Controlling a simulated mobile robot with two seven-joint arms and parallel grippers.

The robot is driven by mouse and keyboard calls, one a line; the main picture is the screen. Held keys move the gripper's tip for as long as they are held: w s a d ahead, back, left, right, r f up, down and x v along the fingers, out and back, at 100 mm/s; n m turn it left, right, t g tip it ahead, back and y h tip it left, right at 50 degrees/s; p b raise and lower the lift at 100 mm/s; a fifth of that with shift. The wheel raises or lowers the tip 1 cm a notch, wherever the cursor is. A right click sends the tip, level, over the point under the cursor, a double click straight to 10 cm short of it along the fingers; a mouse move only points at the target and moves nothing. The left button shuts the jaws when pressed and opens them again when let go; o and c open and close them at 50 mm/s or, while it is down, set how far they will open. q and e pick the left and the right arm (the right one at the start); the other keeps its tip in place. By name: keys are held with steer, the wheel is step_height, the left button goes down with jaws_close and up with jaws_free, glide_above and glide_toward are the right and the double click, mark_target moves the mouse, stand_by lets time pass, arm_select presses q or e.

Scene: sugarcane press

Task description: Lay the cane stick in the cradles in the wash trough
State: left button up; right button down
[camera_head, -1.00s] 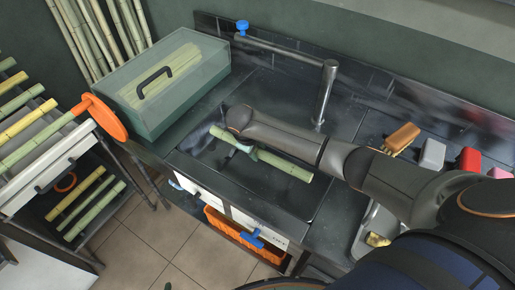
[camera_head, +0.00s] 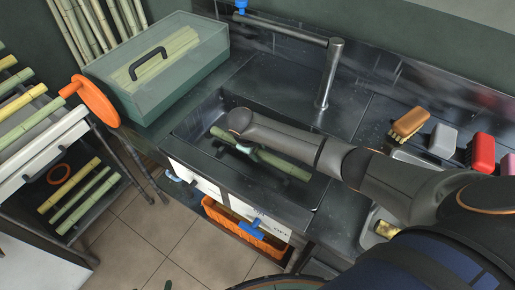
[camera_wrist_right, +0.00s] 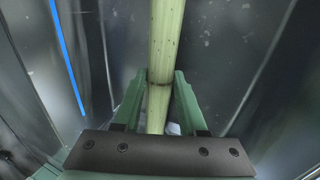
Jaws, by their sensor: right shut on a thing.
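The green cane stick (camera_head: 288,167) is inside the dark wash trough (camera_head: 243,185), lying along its length and slanting down to the right in the head view. My right gripper (camera_head: 246,150) is shut around the stick near its middle, with my arm reaching over the trough from the right. In the right wrist view the stick (camera_wrist_right: 166,40) runs between the two green fingers. I cannot tell whether the stick touches a support. My left gripper is out of view.
A steel faucet (camera_head: 329,80) stands behind the trough. A lidded green box (camera_head: 150,85) is at its left, near an orange disc (camera_head: 95,100). Brushes and blocks, including a red one (camera_head: 481,150), lie at the right. An orange basket (camera_head: 240,232) is below.

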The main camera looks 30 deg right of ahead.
jaws_free()
steer(key=shift+f, duration=0.1)
stand_by(0.7)
steer(key=p+v, duration=0.7)
steer(key=p, duration=0.2)
stand_by(0.5)
stand_by(0.4)
